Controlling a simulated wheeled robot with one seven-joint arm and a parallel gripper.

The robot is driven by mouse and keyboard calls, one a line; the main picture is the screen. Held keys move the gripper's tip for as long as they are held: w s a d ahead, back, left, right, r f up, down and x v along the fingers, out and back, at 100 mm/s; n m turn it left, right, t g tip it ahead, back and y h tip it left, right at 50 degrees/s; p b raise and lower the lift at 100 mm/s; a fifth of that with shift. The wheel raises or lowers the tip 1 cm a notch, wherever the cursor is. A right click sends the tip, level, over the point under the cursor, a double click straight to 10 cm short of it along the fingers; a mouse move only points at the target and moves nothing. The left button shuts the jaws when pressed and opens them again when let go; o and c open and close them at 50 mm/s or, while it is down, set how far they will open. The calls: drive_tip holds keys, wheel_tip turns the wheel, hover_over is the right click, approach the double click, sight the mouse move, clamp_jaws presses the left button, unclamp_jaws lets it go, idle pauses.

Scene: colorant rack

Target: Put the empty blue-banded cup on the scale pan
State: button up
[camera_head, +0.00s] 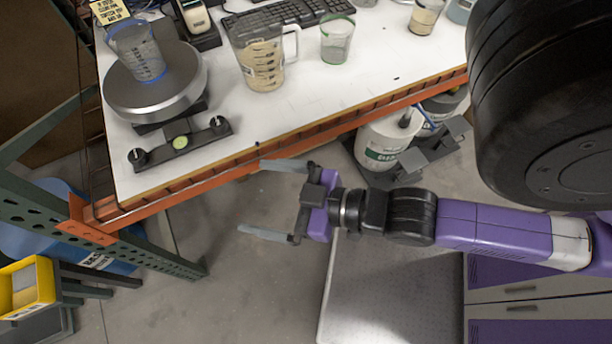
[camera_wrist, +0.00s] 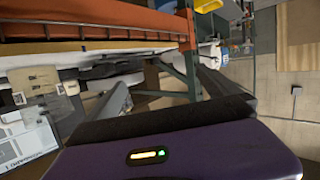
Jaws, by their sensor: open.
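The clear blue-banded cup (camera_head: 137,52) stands upright on the round metal scale pan (camera_head: 165,102), at the upper left of the head view. It looks empty. The scale sits on the white bench top, with a small level and two knobs on its front bar. My gripper (camera_head: 251,197) is open and empty, its two long fingers spread and pointing left. It is in front of the bench's orange edge, well apart from the cup and the pan. I cannot make out the cup or the pan in the wrist view.
A handled clear pitcher (camera_head: 262,68) with tan contents and a green-banded cup (camera_head: 337,42) stand on the bench right of the scale. A keyboard (camera_head: 290,14) lies behind. White buckets (camera_head: 384,145) are under the bench. A yellow bin (camera_head: 25,287) is at lower left. Open floor lies below my gripper.

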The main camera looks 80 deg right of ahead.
drive_tip(key=s+a+r, duration=0.1)
drive_tip(key=s+a, duration=0.1)
drive_tip(key=s, duration=0.6)
drive_tip(key=shift+a+r+y, duration=0.25)
drive_tip(key=shift+a+y, duration=0.15)
idle(1.3)
